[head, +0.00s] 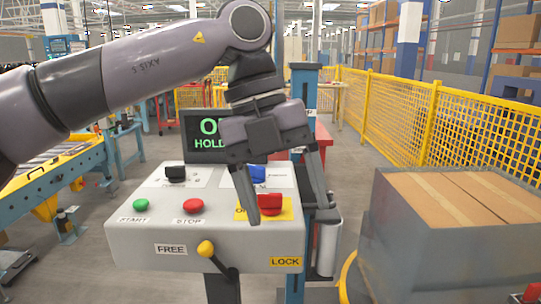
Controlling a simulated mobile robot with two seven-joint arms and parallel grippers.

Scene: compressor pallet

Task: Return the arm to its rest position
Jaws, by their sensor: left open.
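My left arm comes in from the left, and its gripper (287,214) hangs open, pointing down, in front of the grey control box (140,245). I see nothing between the fingers. Whether a finger touches the box or switch, I cannot tell. My right gripper is not in view.
The box carries a green START button (141,205), a red STOP button (193,206), black (175,172) and blue (256,174) switches, and a yellow-knobbed lever (205,248). A partly hidden screen (205,130) stands behind. A carton bin (415,245) and yellow fence (430,120) are right.

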